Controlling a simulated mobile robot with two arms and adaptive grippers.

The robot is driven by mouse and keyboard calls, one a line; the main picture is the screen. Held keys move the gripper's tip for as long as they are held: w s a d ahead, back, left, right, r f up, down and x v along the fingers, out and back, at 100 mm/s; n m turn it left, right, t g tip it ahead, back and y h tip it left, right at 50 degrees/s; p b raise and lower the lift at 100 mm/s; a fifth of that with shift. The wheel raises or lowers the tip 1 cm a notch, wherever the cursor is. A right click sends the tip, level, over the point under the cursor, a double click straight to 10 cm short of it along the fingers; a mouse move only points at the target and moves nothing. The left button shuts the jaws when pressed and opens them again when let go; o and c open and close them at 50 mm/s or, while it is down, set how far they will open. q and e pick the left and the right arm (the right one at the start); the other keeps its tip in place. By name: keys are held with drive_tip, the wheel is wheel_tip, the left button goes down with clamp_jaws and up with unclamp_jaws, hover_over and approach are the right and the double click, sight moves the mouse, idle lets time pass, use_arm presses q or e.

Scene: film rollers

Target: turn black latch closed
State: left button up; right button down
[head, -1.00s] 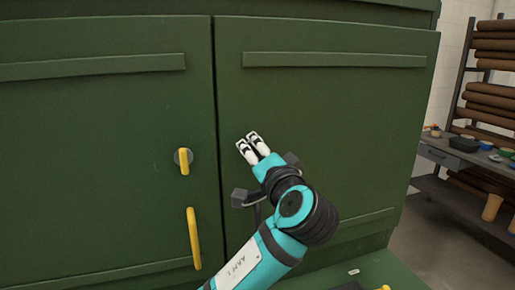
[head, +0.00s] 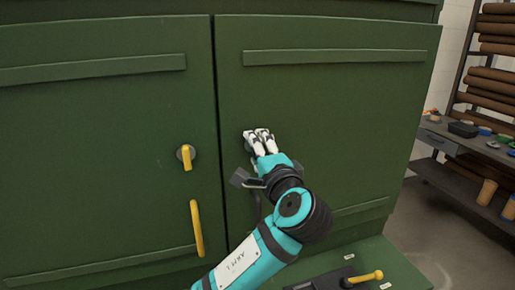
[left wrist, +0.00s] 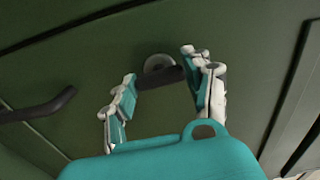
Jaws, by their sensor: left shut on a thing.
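The black latch (left wrist: 160,78) sits on a round grey base (left wrist: 158,62) on the right green cabinet door (head: 330,120). In the left wrist view it lies between the two fingers of my left gripper (left wrist: 163,88), its end against the finger on the right. In the head view my left gripper (head: 258,136) is at the door near its left edge, shut on the latch, and hides most of it. The latch's exact angle is hard to tell. My right gripper is not in view.
A black handle (left wrist: 40,108) shows on the door in the left wrist view. The left door has a yellow latch (head: 187,158) and a yellow handle (head: 197,228). A yellow lever (head: 368,277) is on the ledge below. A shelf with rolls (head: 490,80) stands at right.

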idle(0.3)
use_arm(q)
drive_tip(key=o, duration=1.2)
drive_tip(key=v, duration=0.7)
drive_tip(key=shift+s, duration=0.2)
